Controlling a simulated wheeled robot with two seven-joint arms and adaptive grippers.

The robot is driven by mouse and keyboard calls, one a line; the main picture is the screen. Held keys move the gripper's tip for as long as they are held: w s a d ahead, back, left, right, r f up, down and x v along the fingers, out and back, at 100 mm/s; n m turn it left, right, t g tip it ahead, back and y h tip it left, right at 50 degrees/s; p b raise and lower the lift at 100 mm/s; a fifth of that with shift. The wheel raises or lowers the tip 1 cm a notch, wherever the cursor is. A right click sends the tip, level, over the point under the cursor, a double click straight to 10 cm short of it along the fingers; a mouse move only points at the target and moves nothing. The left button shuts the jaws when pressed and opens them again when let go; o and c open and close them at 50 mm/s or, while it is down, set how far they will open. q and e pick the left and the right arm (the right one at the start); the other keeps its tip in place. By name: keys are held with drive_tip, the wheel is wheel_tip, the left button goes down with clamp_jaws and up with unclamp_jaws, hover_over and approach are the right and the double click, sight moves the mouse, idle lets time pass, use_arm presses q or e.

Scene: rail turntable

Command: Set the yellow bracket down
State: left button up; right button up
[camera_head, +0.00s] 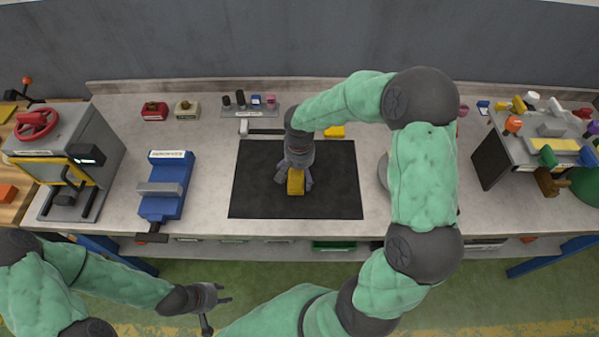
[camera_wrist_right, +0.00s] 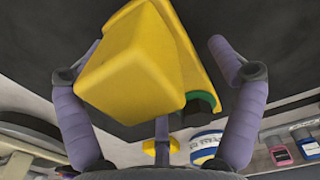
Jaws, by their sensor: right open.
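The yellow bracket (camera_head: 296,182) is over the black mat (camera_head: 335,185) at the middle of the bench, right below my right gripper (camera_head: 294,184). The right gripper (camera_wrist_right: 160,85) is open, with a clear gap on the right side; contact on the left is unclear. I cannot tell for sure that the bracket rests on the mat. My left gripper (camera_head: 217,304) is open and empty in front of the bench.
A blue vise (camera_head: 165,187) and a grey press with a red wheel (camera_head: 75,150) stand left of the mat. A rack (camera_head: 250,110) is behind it. A cluttered stand (camera_head: 545,135) is at the right. My right arm hides part of the bench right of the mat.

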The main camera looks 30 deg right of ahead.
wheel_tip(320, 180, up, 12)
drive_tip(key=p, duration=0.2)
drive_tip(key=shift+p, duration=0.35)
drive_tip(key=shift+r, duration=0.1)
